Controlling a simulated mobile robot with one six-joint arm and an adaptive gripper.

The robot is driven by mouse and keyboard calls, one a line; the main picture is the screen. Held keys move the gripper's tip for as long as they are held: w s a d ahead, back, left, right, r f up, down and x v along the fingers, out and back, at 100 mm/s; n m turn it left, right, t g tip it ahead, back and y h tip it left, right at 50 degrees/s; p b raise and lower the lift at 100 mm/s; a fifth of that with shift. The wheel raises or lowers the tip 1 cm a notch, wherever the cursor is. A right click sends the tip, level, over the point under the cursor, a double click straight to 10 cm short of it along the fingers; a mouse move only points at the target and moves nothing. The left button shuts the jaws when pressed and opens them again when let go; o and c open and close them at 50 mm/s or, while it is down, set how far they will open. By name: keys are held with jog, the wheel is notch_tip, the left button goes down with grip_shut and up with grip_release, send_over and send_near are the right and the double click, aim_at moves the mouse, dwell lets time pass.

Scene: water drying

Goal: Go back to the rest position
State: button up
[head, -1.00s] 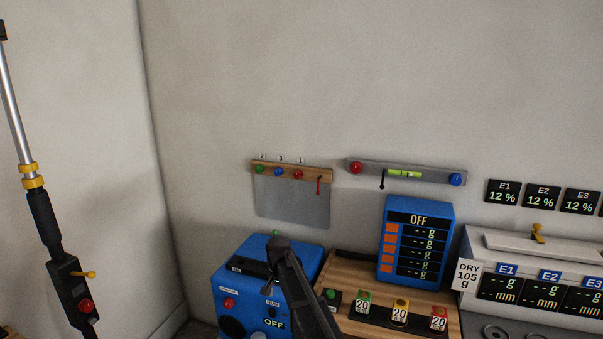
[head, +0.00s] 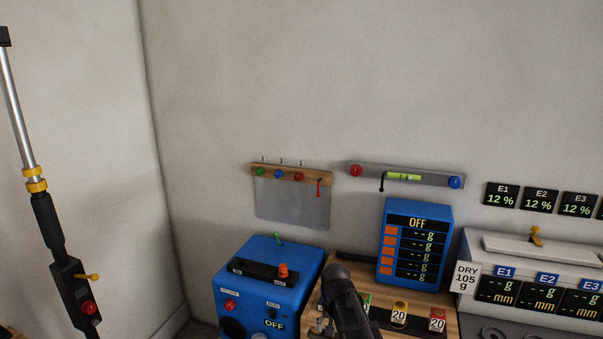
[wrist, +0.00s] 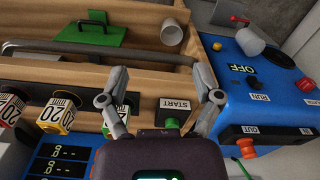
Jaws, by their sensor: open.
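My gripper (wrist: 160,80) is open in the wrist view, with its two grey fingers spread apart and nothing between them. A green START button (wrist: 170,104) on a black block shows between the fingers.
The blue machine (head: 255,300) reading OFF stands left of my arm. The blue display box (head: 417,215) stands behind it to the right. Weights marked 20, including a yellow one (head: 399,313), sit on the bench.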

jog(key=s+d+r+n, duration=0.1)
jog(key=s+d, duration=0.7)
jog(key=s, duration=0.4)
jog(key=shift+s+d+n+p, duration=0.15)
jog(key=shift+s+n+p, duration=0.05)
jog(key=shift+n+p, duration=0.25)
jog(key=shift+r, duration=0.1)
dwell(1.1)
